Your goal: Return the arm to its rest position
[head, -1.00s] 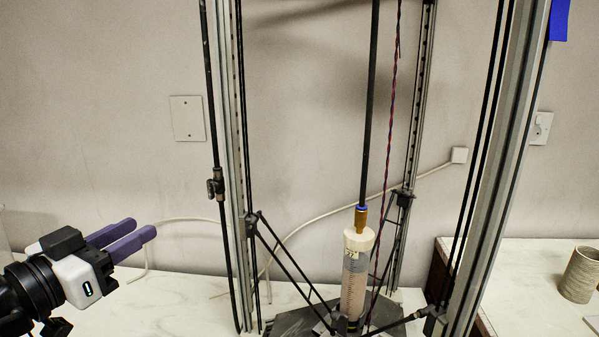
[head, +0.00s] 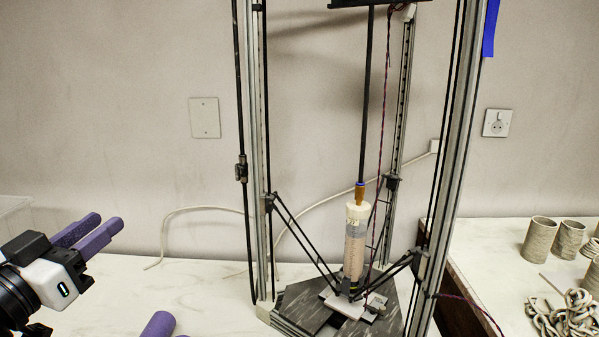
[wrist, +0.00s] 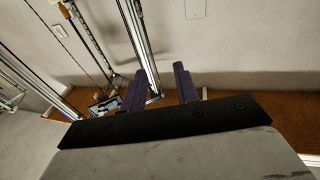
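My gripper (head: 105,222), with two purple fingers on a white and black body, is at the left of the head view. It is raised in front of the wall, left of the delta printer, and touches nothing visible. In the wrist view the two fingers (wrist: 162,82) stand apart with nothing between them. The delta printer (head: 256,150) stands on the white table, with a clay-filled cartridge (head: 355,255) upright inside its frame. The rest of my arm is cut off by the left edge.
A purple rounded object (head: 157,326) shows at the bottom edge, partly cut off. On the right table are several clay cylinders (head: 538,240) and a pile of clay coils (head: 570,315). A white cable (head: 200,210) runs along the wall.

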